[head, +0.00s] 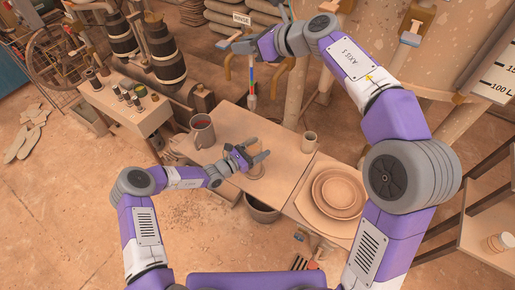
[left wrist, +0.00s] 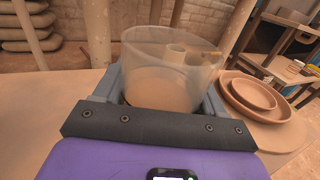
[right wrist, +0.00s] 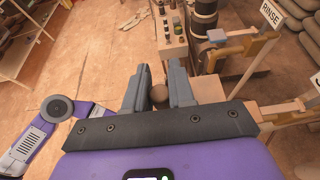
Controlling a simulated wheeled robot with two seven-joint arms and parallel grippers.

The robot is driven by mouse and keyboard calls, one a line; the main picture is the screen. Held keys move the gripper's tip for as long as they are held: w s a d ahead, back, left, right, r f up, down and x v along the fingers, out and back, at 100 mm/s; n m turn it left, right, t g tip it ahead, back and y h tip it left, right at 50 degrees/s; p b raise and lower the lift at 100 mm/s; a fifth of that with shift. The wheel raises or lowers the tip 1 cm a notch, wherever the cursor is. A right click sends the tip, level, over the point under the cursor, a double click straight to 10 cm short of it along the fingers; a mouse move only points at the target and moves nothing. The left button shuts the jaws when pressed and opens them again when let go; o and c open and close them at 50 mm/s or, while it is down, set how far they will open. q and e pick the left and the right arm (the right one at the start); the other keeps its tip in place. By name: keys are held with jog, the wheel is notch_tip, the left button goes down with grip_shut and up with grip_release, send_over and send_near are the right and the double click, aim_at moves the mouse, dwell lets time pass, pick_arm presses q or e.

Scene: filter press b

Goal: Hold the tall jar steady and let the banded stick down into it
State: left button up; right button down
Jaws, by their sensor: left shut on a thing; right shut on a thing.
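The tall jar (head: 256,172) is clear and stands on the table, partly covered by my left gripper (head: 259,150) in the head view. In the left wrist view the jar (left wrist: 170,68) sits upright between the fingers, which are shut on it. My right gripper (head: 240,45) is raised above the far side of the table and shut on the banded stick (head: 252,82). The stick hangs about upright, with coloured bands and a pale lower end. In the head view that end is above and apart from the jar. The right wrist view shows a brown round end (right wrist: 159,94) between the fingers.
A RINSE sign (head: 242,19) and posts stand behind. Below the table edge is a dark bucket (head: 262,210).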

notch_tip(320, 180, down, 13)
dwell(1.5)
jog(key=c, duration=0.9)
grip_release()
jog(key=v, duration=1.2)
pick_arm(q)
jog(key=o, duration=1.8)
jog(key=shift+o, duration=0.2)
jog(key=shift+a, duration=0.1)
